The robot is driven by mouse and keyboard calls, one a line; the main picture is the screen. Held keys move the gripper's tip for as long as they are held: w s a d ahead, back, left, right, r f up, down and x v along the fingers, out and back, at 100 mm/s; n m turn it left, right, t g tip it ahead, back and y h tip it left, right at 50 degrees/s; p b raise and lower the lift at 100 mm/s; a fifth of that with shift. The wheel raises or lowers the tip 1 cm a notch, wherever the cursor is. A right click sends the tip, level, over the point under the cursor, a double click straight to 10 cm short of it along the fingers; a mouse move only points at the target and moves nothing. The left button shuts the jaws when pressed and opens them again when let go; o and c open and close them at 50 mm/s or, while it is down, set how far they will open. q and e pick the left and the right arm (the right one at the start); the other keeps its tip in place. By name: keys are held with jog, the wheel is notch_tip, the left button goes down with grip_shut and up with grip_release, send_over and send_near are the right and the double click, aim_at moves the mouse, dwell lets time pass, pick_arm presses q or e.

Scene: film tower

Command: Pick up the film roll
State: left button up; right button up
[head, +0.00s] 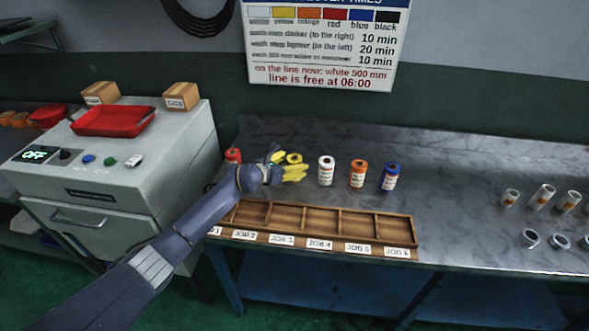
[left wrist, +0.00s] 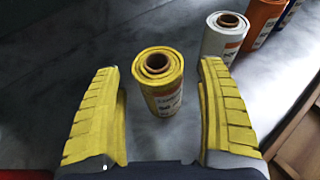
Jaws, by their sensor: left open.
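A yellow film roll (left wrist: 160,84) stands upright on the metal bench, between and just beyond the two yellow fingers of my left gripper (left wrist: 160,120). The fingers are wide open and do not touch it. In the head view my left gripper (head: 288,168) hides most of the yellow roll (head: 294,158). A white roll (head: 326,171), an orange roll (head: 358,174) and a blue roll (head: 390,177) stand in a row to its right. A red roll (head: 233,156) stands to its left, partly behind my arm. My right gripper is not in view.
A wooden tray (head: 320,239) with labelled job compartments lies along the bench's front edge, its compartments empty where visible. A grey machine (head: 120,160) reading OFF stands left.

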pick_arm(q)
jog(key=shift+x, duration=0.85)
jog(key=shift+c, duration=0.2)
jog(key=c, duration=1.3)
jog(key=shift+r, duration=0.1)
jog(key=shift+c, duration=0.2)
